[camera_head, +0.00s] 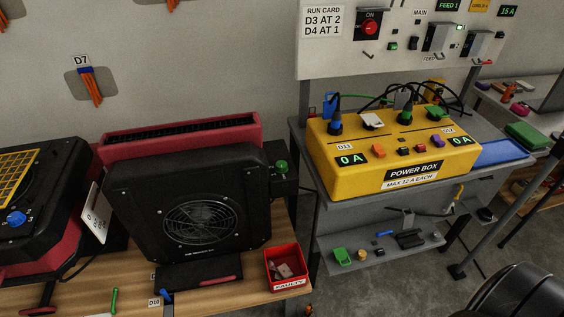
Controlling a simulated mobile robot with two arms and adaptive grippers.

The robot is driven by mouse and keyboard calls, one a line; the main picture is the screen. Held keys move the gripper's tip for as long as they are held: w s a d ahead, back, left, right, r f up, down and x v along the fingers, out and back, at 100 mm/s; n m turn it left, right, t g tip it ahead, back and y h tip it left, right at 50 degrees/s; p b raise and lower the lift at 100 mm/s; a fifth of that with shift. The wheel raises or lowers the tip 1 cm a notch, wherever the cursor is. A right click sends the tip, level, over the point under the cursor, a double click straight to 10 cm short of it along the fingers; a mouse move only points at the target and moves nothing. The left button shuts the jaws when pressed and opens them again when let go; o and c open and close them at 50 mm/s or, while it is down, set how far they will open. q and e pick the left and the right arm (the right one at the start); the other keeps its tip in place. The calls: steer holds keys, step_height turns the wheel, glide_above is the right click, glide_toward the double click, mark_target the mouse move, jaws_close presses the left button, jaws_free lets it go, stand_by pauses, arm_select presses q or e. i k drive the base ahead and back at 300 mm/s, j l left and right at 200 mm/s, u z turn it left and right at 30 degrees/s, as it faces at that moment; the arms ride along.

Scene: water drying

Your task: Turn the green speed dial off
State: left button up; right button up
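A small green dial (281,166) sits on a dark box at the right side of the black fan unit (150,195). The fan unit has a round grille and stands on the wooden bench in front of a red housing (180,132). The dial is too small to tell its pointer setting. Neither of my grippers shows in the head view. A dark rounded part at the bottom right corner may be mine.
A yellow power box (345,182) with two "0 A" displays stands on a grey cart to the right. A red "FAULTY" bin (286,280) sits at the bench's right end. Another black-and-red unit with a blue dial (15,217) is at left. Floor shows right of the bench.

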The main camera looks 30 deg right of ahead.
mark_target(281, 167)
steer(key=l, duration=0.95)
steer(key=i+l+z, duration=0.1)
steer(key=l, duration=0.9)
